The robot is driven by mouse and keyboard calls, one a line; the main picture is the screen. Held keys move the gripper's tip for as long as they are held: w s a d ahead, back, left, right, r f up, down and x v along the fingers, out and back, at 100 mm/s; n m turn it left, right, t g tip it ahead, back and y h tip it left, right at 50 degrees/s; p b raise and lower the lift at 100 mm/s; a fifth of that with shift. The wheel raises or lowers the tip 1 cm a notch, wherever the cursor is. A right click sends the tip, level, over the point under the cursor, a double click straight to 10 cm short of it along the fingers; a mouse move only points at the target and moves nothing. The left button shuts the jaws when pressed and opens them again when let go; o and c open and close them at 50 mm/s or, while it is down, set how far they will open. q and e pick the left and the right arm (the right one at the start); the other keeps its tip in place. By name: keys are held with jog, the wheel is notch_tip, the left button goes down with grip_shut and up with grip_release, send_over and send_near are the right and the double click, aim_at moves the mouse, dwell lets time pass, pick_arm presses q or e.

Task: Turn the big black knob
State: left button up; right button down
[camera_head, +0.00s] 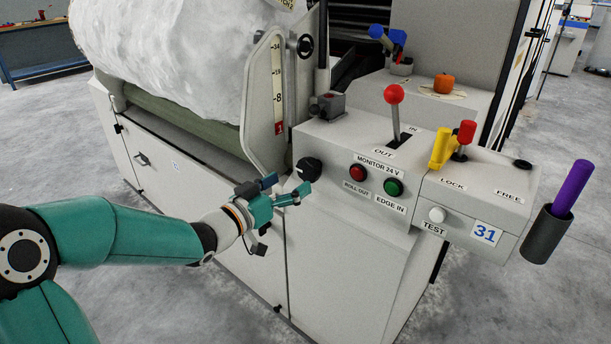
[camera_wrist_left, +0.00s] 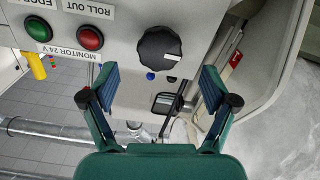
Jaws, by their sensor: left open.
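The big black knob (camera_head: 309,168) is on the pale front panel of the machine, left of the red button. In the left wrist view the knob (camera_wrist_left: 165,49) is round and ridged, with a white pointer mark toward the lower right. My left gripper (camera_head: 286,188) is open and empty, just left of and below the knob in the head view. In the left wrist view its fingers (camera_wrist_left: 160,84) are spread wide, and the knob shows beyond the tips in the gap between them, apart from both. My right gripper is not in view.
A red button (camera_head: 358,173) and green button (camera_head: 393,187) are right of the knob. A red-topped lever (camera_head: 394,95), yellow handle (camera_head: 440,148), white TEST button (camera_head: 437,214) and purple rod (camera_head: 572,188) in a dark holder are farther right. The scale plate (camera_head: 277,85) rises above left.

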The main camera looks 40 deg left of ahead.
aim_at(305, 174)
pick_arm(q)
jog(key=w, duration=0.6)
jog(key=shift+d, duration=0.25)
jog(key=c, duration=1.2)
jog(key=shift+o, duration=0.2)
jog(key=shift+b, duration=0.3)
jog(key=m+b, duration=0.2)
jog(key=b, duration=0.1)
jog(key=shift+f+m, duration=0.2)
jog(key=shift+m, duration=0.2)
jog(key=shift+m+b, duration=1.1)
jog(key=shift+r+m+b, duration=0.1)
jog(key=shift+m+b, duration=0.9)
jog(key=shift+m, duration=0.4)
